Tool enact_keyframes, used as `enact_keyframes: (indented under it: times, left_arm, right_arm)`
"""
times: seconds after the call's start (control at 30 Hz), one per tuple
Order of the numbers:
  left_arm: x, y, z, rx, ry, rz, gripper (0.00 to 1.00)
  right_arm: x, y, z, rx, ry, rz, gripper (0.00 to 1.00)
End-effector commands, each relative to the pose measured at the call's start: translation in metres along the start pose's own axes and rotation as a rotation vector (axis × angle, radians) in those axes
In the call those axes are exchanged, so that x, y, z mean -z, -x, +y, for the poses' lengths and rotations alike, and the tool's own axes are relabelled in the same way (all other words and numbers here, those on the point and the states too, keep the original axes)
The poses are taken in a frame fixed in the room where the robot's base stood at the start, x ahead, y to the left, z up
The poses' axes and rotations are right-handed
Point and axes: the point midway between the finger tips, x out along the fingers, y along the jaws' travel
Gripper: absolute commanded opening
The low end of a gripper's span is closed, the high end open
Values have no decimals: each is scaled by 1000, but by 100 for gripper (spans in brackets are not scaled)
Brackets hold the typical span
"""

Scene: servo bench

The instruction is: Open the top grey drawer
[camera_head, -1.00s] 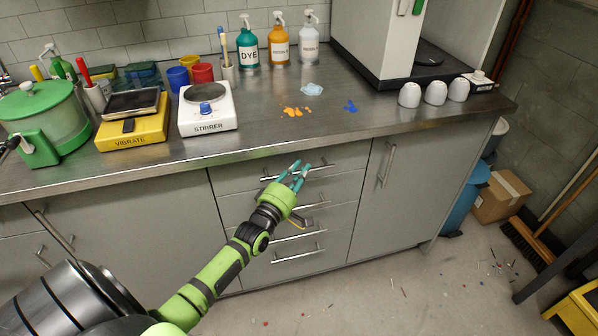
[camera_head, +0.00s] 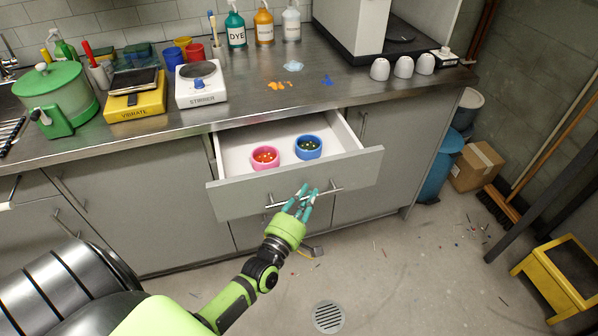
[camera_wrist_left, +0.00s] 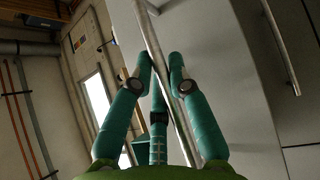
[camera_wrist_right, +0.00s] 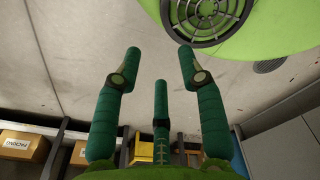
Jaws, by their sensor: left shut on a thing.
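The top grey drawer (camera_head: 240,200) is pulled well out from the bench in the head view. Its white inside holds a pink bowl (camera_head: 265,157) and a blue bowl (camera_head: 308,147), each with small bits in it. My left gripper (camera_head: 302,194) is shut on the bar handle (camera_head: 331,189) at the drawer front. In the left wrist view the handle (camera_wrist_left: 153,60) runs between the teal fingers (camera_wrist_left: 162,62). My right gripper (camera_wrist_right: 159,55) shows only in its own wrist view, with its fingers apart and nothing between them.
The bench top (camera_head: 235,107) carries a stirrer (camera_head: 202,84), a yellow vibrating plate (camera_head: 135,105), a green pot (camera_head: 55,97) and several bottles. A blue bin (camera_head: 440,165), a cardboard box (camera_head: 475,166) and a yellow step (camera_head: 560,280) stand on the right. The floor around the drain (camera_head: 328,316) is mostly clear.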

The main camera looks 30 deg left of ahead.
Motion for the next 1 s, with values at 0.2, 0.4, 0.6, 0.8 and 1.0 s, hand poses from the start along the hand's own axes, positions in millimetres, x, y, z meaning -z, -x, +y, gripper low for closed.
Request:
enact_keyframes:
  times: [0.2,0.4,0.6,0.8,1.0]
  left_arm:
    - [-44,44,14,5,0,-3,0]
    - [-80,80,23,5,-2,-3,0]
    - [-107,107,30,2,-3,-2,0]
    - [-124,124,35,1,-5,-2,0]
    - [-131,131,37,-1,-5,-1,0]
  right_arm:
    - [14,19,-12,16,-6,22,40]
    - [15,25,-14,18,-5,22,40]
    - [13,28,-10,14,-3,18,40]
    - [10,29,-7,10,-1,12,40]
    - [8,30,-6,9,-1,9,40]
